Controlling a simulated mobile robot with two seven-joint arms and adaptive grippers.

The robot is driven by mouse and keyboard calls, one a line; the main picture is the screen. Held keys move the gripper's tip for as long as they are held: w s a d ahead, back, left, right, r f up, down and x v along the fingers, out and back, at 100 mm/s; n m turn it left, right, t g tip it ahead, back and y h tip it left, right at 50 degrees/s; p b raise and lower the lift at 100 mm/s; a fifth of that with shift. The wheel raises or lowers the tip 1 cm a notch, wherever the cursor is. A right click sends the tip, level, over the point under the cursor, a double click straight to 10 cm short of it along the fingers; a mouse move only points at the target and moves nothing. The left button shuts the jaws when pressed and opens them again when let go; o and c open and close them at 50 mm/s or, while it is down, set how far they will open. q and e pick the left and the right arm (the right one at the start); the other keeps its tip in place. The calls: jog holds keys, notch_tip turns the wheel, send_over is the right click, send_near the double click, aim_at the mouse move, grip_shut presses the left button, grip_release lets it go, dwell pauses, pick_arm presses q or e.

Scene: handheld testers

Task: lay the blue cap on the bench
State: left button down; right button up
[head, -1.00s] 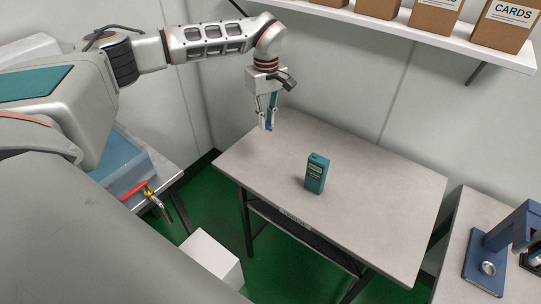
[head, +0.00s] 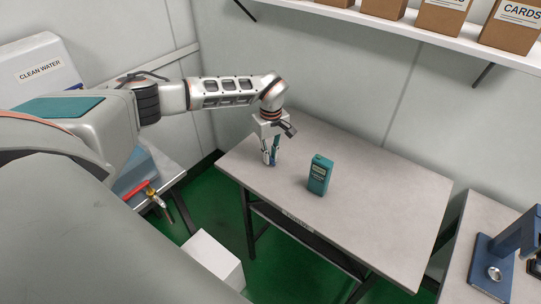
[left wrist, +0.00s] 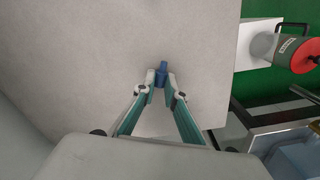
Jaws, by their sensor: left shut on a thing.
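The blue cap (left wrist: 161,72) is small and dark blue. It shows between the fingertips in the left wrist view, with the grey bench top beyond it. My left gripper (left wrist: 161,81) is shut on the cap. In the head view my left gripper (head: 269,160) points down over the left part of the bench (head: 365,215), and the cap is a small blue spot at its tips. I cannot tell whether the cap touches the bench. My right gripper is not in view.
A teal handheld tester (head: 320,175) stands upright on the bench, right of my left gripper. The bench right of the tester is clear. A shelf (head: 400,30) with cardboard boxes hangs above. A blue press-like device (head: 505,245) stands on another table at the right.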

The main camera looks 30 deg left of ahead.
aim_at(271, 158)
pick_arm(q)
jog(key=shift+f, duration=0.1)
jog(key=c, duration=2.1)
grip_release()
notch_tip(271, 158, up, 12)
jog(key=shift+r, duration=0.2)
jog(key=shift+f, duration=0.1)
